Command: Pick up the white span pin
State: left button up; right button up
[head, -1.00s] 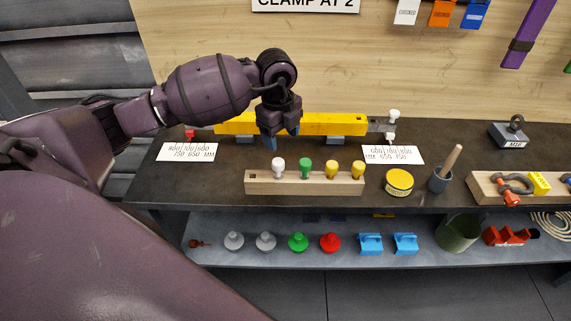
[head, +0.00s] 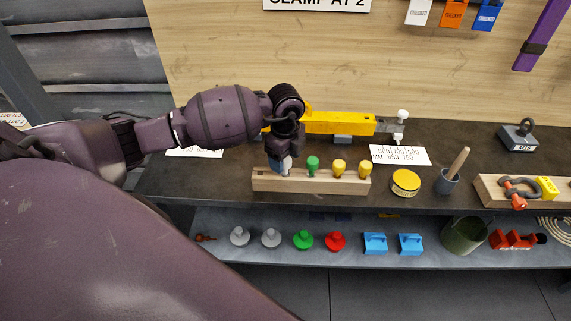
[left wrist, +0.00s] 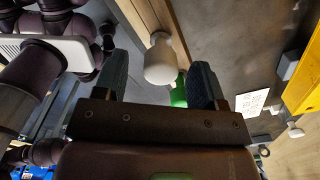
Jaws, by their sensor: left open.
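The white span pin stands in the left end of the wooden pin block (head: 313,185). In the head view my left gripper (head: 281,165) is over it and mostly hides it. In the left wrist view the white pin (left wrist: 160,60) shows between the two open fingers (left wrist: 160,88), apart from both. The green pin (left wrist: 179,94) is just beyond it, near the right finger; it also shows in the head view (head: 313,163). Two yellow pins (head: 339,167) stand further right in the block. My right gripper is out of view.
A yellow beam (head: 335,123) lies behind the block, with a white-topped pin (head: 403,115) at its right end. A yellow tin (head: 406,182) and a dark pot (head: 447,182) stand to the right. A lower shelf (head: 340,249) holds several knobs and blue blocks.

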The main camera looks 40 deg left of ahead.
pick_arm(q)
jog(key=shift+f, duration=1.35)
jog(key=c, duration=1)
notch_tip(320, 180, up, 20)
jog(key=shift+r+b, duration=0.1)
jog(key=shift+b, duration=0.25)
